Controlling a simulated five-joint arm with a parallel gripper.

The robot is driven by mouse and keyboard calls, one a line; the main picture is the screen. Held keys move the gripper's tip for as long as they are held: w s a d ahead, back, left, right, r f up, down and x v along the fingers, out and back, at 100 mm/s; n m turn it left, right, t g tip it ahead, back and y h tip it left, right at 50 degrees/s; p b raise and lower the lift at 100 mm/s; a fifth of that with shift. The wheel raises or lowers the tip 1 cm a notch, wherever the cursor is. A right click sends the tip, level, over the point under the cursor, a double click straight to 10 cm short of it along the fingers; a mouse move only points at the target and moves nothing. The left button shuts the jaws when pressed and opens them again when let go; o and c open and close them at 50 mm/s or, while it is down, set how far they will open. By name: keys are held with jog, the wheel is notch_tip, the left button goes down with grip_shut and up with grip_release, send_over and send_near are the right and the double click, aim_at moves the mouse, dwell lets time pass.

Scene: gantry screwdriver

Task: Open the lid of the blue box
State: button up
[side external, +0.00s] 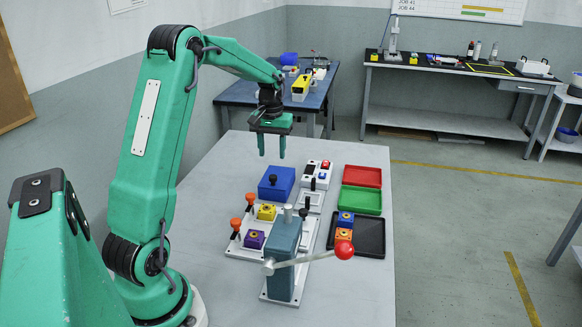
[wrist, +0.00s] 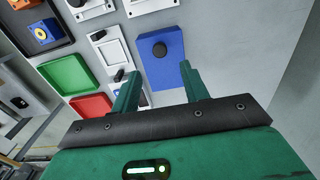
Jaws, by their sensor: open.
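In the wrist view the two fingers of my gripper (wrist: 160,72) are spread.
A press with a red-ball lever (side external: 344,249) stands in front of the box. A fixture plate with orange knobs (side external: 249,198) is at front left. Red (side external: 362,176), green (side external: 361,200) and black (side external: 370,236) trays lie to the right. The table left of the box is clear.

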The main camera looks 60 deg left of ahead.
aim_at(273, 176)
jog(key=shift+f, duration=0.15)
jog(key=shift+f, duration=3.75)
grip_shut()
